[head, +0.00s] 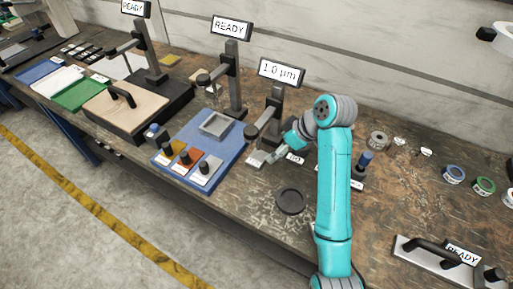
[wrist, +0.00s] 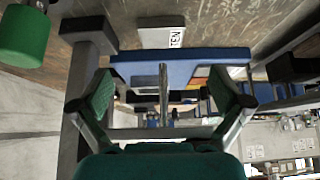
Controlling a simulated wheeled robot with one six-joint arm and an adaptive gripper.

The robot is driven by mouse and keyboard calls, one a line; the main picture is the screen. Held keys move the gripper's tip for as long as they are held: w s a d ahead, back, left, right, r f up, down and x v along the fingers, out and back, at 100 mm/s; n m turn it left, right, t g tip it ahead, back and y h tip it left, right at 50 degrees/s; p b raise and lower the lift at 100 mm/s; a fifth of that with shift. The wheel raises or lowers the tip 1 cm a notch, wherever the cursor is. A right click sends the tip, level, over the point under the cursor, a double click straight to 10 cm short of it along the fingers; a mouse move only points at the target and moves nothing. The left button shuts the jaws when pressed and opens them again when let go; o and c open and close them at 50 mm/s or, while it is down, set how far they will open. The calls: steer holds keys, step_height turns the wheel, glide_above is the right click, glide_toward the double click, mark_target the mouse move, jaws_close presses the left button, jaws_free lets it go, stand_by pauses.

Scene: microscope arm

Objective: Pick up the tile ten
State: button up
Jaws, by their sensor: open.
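A pale grey plate with a white label reading TEN (wrist: 158,36) lies at the top of the wrist view, beyond my fingertips. In the head view a small white label (head: 295,158) lies on the bench beside my gripper, its text too small to read surely. My gripper (head: 268,157) is low over the bench by the gauge stand reading 1.0 µm (head: 275,100). In the wrist view its two green-padded fingers (wrist: 167,98) are spread wide apart. A thin grey upright piece (wrist: 163,92) shows between them; I cannot tell what it is. The fingers do not touch the labelled plate.
A blue tray (head: 232,152) with several knobbed blocks and a square recess stands left of my gripper. A black round dish (head: 291,200) lies in front. A blue-topped post (head: 365,160) and a tape roll (head: 378,141) stand right.

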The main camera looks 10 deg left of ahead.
mark_target(258, 158)
steer(key=x, duration=1)
steer(key=shift+a+f, duration=0.15)
steer(key=shift+a, duration=0.15)
steer(key=c, duration=1.8)
